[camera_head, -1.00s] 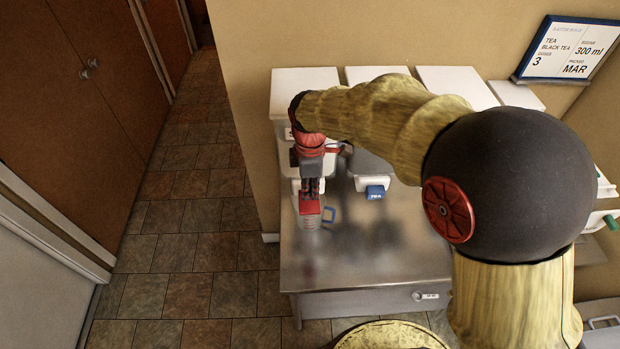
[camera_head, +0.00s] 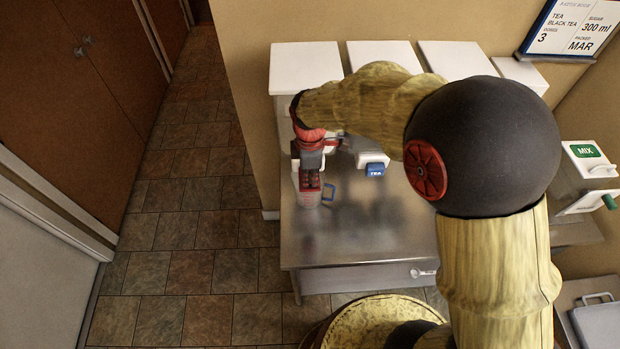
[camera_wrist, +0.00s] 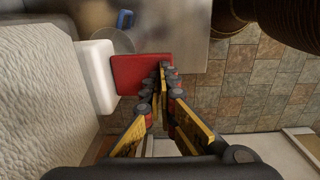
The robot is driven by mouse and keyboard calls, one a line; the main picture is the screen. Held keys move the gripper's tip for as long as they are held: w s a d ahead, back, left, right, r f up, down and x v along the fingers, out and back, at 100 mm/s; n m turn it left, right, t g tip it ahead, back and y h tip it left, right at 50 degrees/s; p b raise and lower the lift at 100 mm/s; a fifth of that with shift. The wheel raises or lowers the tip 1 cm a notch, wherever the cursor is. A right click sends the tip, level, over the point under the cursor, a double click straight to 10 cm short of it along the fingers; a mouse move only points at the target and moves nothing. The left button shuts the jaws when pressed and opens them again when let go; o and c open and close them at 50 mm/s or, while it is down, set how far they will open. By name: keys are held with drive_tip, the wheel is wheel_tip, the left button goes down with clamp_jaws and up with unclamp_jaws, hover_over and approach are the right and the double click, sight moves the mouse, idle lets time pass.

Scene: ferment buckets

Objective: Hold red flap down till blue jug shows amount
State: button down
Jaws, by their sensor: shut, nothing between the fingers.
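The red flap (camera_wrist: 130,76) shows in the wrist view, sticking out from a white spout housing (camera_wrist: 97,75). My gripper (camera_wrist: 164,68) is shut and empty, its fingertips over the right part of the flap. I cannot tell for sure whether they press on it. In the head view my gripper (camera_head: 310,185) points down at the left dispenser and hides most of the flap. The clear jug (camera_head: 309,200) stands below the flap, with its blue handle (camera_head: 328,193) to the right. The wrist view also shows the blue handle (camera_wrist: 125,19). The jug's content level is too small to read.
A blue flap marked TEA (camera_head: 375,170) is on the dispenser to the right. A sign (camera_head: 572,30) on the wall reads sugar 300 ml. A white MIX unit (camera_head: 590,160) stands at the far right. The steel counter (camera_head: 370,235) is clear in front.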

sight(310, 189)
drive_tip(key=shift+s+f+t+b, duration=0.2)
drive_tip(key=shift+f+t+b, duration=0.15)
drive_tip(key=shift+t+b, duration=0.25)
drive_tip(key=shift+b, duration=0.3)
drive_tip(key=f+t+b, duration=0.1)
drive_tip(key=b, duration=0.1)
drive_tip(key=f+t+b, duration=0.1)
drive_tip(key=b, duration=0.2)
drive_tip(key=shift+s, duration=0.25)
drive_tip(key=f+t+b, duration=0.1)
drive_tip(key=t+b, duration=0.1)
drive_tip(key=b, duration=0.2)
drive_tip(key=shift+s, duration=0.1)
drive_tip(key=shift+f+b, duration=0.25)
drive_tip(key=shift+b, duration=0.15)
idle(2.5)
